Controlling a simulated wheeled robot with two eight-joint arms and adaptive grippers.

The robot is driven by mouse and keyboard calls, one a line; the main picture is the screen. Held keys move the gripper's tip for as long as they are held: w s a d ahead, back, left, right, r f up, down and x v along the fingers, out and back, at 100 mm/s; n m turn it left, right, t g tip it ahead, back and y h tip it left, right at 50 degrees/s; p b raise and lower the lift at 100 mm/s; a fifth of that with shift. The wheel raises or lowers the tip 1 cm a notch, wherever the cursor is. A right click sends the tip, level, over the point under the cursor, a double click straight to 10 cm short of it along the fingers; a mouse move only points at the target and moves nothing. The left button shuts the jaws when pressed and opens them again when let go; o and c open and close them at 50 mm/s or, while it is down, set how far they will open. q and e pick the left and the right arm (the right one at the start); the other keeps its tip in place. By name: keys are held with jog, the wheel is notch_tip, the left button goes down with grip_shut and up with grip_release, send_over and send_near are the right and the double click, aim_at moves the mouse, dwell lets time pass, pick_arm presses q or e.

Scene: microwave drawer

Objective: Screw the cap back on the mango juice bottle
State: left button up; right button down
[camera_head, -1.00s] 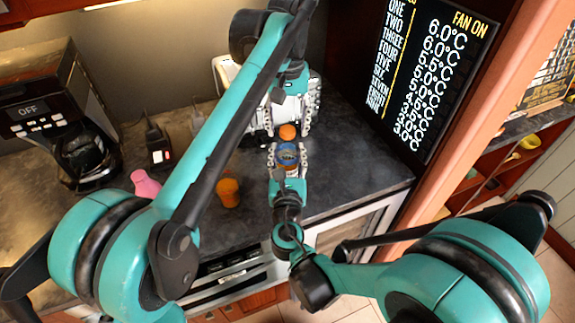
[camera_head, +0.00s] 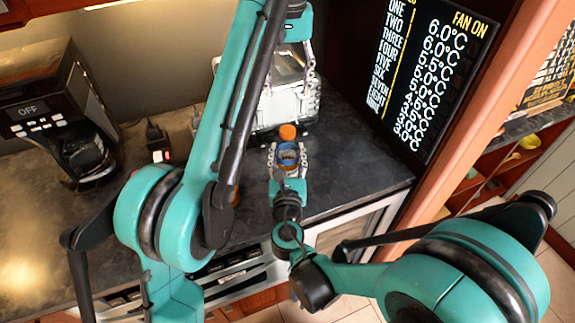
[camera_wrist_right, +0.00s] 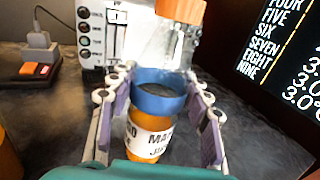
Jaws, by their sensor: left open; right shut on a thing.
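The mango juice bottle (camera_wrist_right: 150,135) is orange with a white label and stands upright in the right wrist view. A blue ring-shaped piece (camera_wrist_right: 158,95) with a dark middle sits on its top. I cannot tell whether this is the cap or how tightly it sits. My right gripper (camera_head: 288,155) is shut on the bottle, with a finger on each side; the fingers also show in the wrist view (camera_wrist_right: 158,112). My left gripper (camera_head: 290,82) is open, above and behind the bottle, apart from it, against the pale appliance.
A coffee maker (camera_head: 60,115) stands left. The counter right of the bottle (camera_head: 350,165) is clear.

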pick_arm(q)
jog(key=shift+r, duration=0.3)
pick_arm(e)
jog(key=c, duration=0.6)
grip_release()
jog(key=s, duration=1.2)
